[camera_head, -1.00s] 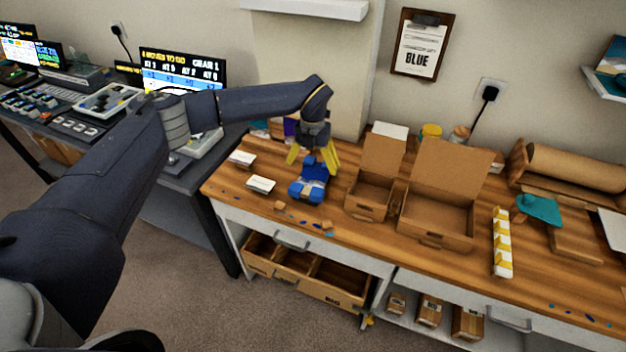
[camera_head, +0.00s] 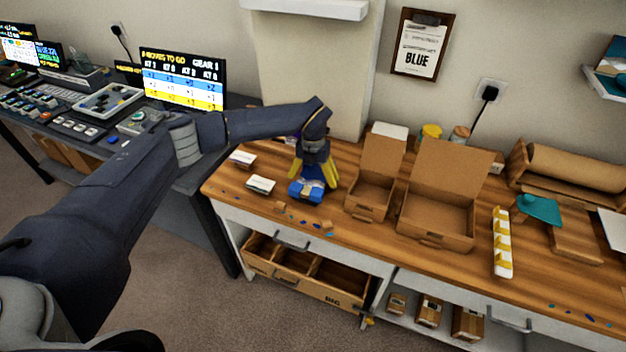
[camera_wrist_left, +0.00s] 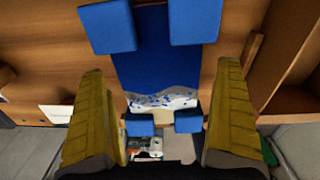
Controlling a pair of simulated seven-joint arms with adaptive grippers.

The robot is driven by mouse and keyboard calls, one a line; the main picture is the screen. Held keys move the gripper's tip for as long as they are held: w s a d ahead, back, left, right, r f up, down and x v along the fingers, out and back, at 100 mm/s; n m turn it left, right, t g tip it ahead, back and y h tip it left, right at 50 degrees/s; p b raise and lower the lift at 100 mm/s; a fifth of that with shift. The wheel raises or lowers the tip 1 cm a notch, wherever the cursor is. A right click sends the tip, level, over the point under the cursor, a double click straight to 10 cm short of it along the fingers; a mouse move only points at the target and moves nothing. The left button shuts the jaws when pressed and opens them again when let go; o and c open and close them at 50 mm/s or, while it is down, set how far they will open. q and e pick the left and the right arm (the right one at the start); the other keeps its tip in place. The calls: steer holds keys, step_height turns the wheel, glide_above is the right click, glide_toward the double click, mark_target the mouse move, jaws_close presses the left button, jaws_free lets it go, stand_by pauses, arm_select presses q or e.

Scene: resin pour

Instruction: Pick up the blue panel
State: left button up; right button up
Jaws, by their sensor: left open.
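The blue panel (camera_head: 305,194) lies on the wooden workbench, left of the open cardboard boxes, partly covered by my left gripper in the head view. In the left wrist view the blue panel (camera_wrist_left: 143,50) has blue blocks at its corners and a white and speckled patch near its lower end. My left gripper (camera_head: 313,180) has yellow fingers and is open just above the panel, pointing down. In the left wrist view its fingers (camera_wrist_left: 160,72) stand apart on either side of the panel, with gaps between. Whether they touch it, I cannot tell. My right gripper is not in view.
A small open cardboard box (camera_head: 368,200) stands just right of the panel, with a larger one (camera_head: 437,222) beyond it. White cards (camera_head: 261,184) lie to the left. Small scraps lie along the front edge. A yellow-and-white strip (camera_head: 502,243) lies farther right.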

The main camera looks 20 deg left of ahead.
arm_select(q)
steer(key=c, duration=1.1)
steer(key=shift+r, duration=0.15)
